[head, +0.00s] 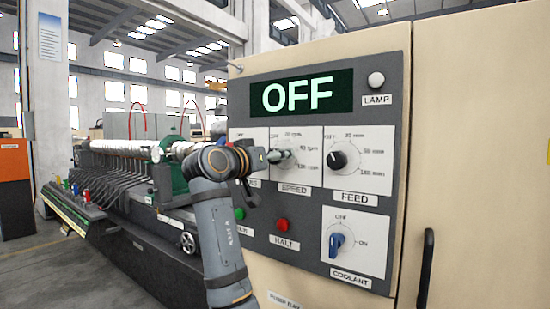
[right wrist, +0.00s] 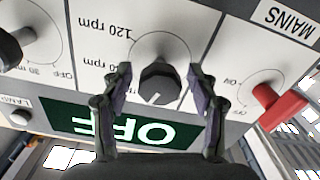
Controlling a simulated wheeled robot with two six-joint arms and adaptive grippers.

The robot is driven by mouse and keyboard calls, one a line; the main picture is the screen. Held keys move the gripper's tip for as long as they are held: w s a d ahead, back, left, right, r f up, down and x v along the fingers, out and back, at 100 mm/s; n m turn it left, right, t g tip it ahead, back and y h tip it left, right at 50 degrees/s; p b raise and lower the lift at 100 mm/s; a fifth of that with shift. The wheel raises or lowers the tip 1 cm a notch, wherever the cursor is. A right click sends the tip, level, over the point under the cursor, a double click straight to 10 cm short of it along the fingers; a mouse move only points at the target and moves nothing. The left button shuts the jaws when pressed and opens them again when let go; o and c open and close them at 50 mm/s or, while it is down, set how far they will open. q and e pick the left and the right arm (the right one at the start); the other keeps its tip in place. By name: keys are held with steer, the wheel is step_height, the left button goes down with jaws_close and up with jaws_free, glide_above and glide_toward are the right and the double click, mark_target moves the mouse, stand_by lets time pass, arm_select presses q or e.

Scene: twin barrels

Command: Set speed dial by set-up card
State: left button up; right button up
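The black speed dial (right wrist: 158,82) sits on the control panel, between my right gripper's two fingers (right wrist: 160,72) in the right wrist view. The fingers are open, with a gap visible on each side of the dial. The dial's light mark is at its lower edge in that view, where the picture is upside down. The 120 rpm label is readable there; another rpm label is partly cut off. My left gripper is not in view.
The display (head: 301,94) reads OFF, with the lamp (head: 376,80) to its right. The feed dial (head: 338,160), blue coolant knob (head: 337,240) and red halt button (head: 282,224) are close by. The red mains switch (right wrist: 280,106) is beside my right gripper. A green-headed machine (head: 170,181) stands left.

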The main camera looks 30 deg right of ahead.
steer(key=c, duration=1)
steer(key=shift+m, duration=0.5)
steer(key=m, duration=0.4)
steer(key=shift+p, duration=0.3)
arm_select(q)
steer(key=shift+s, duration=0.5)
arm_select(e)
steer(key=m, duration=0.4)
steer(key=shift+m, duration=0.3)
steer(key=o, duration=1.2)
